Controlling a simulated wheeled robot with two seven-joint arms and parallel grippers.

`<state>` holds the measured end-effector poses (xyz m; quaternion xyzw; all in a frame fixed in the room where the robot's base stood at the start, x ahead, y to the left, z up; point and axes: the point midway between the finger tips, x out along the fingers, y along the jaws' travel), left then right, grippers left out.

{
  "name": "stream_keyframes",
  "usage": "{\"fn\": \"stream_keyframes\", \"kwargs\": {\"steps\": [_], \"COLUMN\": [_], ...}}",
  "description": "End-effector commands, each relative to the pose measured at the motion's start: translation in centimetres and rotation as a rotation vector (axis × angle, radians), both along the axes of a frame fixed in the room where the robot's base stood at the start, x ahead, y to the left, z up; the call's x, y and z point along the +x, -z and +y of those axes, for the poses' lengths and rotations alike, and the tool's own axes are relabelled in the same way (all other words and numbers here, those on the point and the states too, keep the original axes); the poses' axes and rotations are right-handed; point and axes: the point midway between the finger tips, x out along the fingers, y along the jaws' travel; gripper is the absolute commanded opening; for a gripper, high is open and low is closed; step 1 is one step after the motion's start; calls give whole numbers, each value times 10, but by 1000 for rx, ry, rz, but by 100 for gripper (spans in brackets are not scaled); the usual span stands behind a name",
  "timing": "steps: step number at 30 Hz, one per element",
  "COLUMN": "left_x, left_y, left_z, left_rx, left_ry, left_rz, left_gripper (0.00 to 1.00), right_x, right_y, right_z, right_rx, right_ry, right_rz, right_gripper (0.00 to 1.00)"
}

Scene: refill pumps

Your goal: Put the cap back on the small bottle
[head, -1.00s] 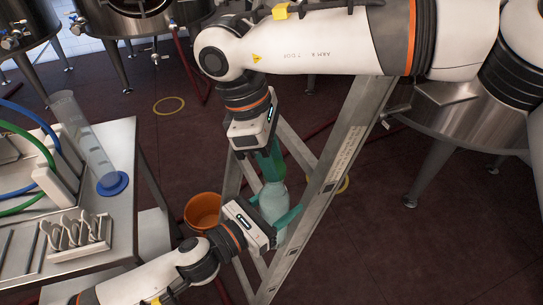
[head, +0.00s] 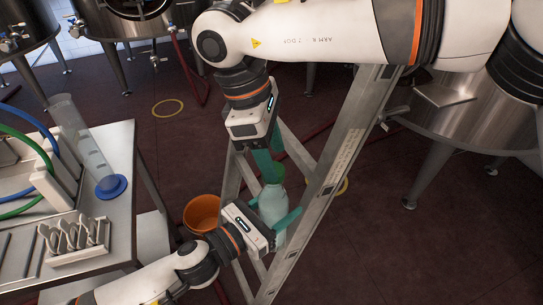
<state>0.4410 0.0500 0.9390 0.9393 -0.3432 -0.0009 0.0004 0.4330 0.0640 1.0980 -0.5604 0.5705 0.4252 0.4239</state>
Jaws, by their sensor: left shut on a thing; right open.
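The small bottle (head: 272,203) is pale and translucent and stands upright, held in the air in front of the ladder. The green cap (head: 274,173) sits on top of its neck; whether it is fully tight cannot be told. My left gripper (head: 272,213) is shut on the bottle's body, coming in from the lower left. My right gripper (head: 266,162) is above, pointing down, with its teal fingers open right by the cap. The fingers overlap in this view, so I cannot tell whether they touch the cap.
An aluminium stepladder (head: 318,190) stands right behind the bottle. An orange bucket (head: 202,212) is on the floor to the left. A steel table (head: 122,170) at left carries a clear cylinder with a blue base (head: 110,186) and a rack (head: 75,240). Steel tanks stand around.

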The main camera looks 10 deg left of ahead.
Motion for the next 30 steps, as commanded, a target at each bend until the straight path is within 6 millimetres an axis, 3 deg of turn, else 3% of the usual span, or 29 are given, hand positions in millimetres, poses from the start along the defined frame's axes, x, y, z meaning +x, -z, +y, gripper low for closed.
{"fn": "stream_keyframes", "kwargs": {"steps": [6,19,23,30], "left_x": [0,0,0,0], "left_y": [-3,-3,-3,-3], "left_z": [0,0,0,0], "left_rx": [-2,-2,-2,-2], "left_ry": [1,1,1,1], "left_rz": [-5,-4,-4,-4], "left_gripper": [0,0,0,0], "right_x": [0,0,0,0], "right_y": [-25,-26,-27,-30], "right_z": [0,0,-1,-1], "right_rx": [0,6,21,58], "right_ry": [1,-68,-240,-714], "right_rz": [0,21,69,188], "right_gripper": [55,56,56,56]}}
